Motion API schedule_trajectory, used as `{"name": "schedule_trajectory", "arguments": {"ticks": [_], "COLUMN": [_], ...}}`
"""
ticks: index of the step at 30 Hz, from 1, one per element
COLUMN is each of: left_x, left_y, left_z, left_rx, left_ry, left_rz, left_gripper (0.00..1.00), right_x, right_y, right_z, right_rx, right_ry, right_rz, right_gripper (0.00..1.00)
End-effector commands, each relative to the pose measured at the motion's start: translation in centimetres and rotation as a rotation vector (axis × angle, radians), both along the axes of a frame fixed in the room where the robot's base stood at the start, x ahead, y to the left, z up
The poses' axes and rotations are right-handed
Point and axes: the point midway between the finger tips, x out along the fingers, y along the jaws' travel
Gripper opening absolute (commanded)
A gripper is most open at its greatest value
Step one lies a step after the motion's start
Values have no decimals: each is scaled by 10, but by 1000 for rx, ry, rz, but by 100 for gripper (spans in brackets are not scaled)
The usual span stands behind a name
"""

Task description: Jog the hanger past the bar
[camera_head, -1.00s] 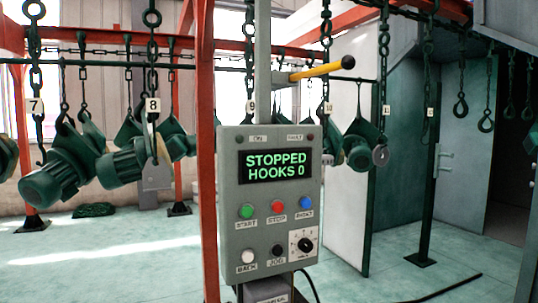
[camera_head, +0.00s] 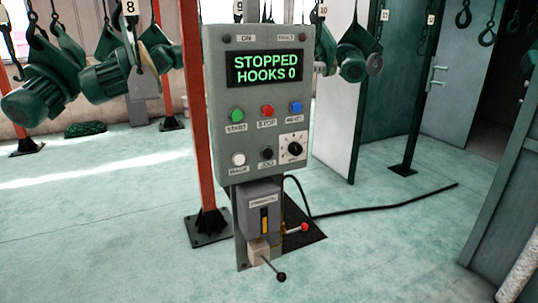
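A grey control panel (camera_head: 260,150) stands in the middle of the head view. Its display (camera_head: 265,68) reads "STOPPED HOOKS 0". The black jog button (camera_head: 267,153) sits between the white back button (camera_head: 238,159) and a rotary dial (camera_head: 292,149). Green start (camera_head: 237,114), red stop (camera_head: 267,111) and blue reset (camera_head: 295,107) buttons are in the row above. Green motors hang from chains: one by tag 8 (camera_head: 112,78), one at far left (camera_head: 40,95), one right of the panel (camera_head: 352,62). The bar is not clearly visible. Neither gripper is in view.
A red post (camera_head: 194,110) stands just left of the panel. Below the panel are a grey box (camera_head: 260,208), a lever with a black knob (camera_head: 281,277) and a red-knobbed handle (camera_head: 303,227). A black cable (camera_head: 390,206) runs right across the open floor. Empty hooks (camera_head: 463,18) hang at upper right.

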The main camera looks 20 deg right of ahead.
Motion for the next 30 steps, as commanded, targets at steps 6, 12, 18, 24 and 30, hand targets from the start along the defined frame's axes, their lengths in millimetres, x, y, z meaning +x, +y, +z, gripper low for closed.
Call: {"name": "schedule_trajectory", "arguments": {"ticks": [6, 12, 18, 24, 30], "left_x": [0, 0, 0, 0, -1], "left_y": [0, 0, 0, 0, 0], "left_z": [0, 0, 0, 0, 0], "left_rx": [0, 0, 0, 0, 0], "left_ry": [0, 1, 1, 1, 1], "left_rz": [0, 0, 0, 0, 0], "left_gripper": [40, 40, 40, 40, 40], "right_x": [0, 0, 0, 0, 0], "right_y": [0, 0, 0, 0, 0], "right_z": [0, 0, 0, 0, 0], "right_rx": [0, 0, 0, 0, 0], "right_ry": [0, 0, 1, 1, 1], "right_rz": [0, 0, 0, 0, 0], "right_gripper": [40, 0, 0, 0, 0]}}
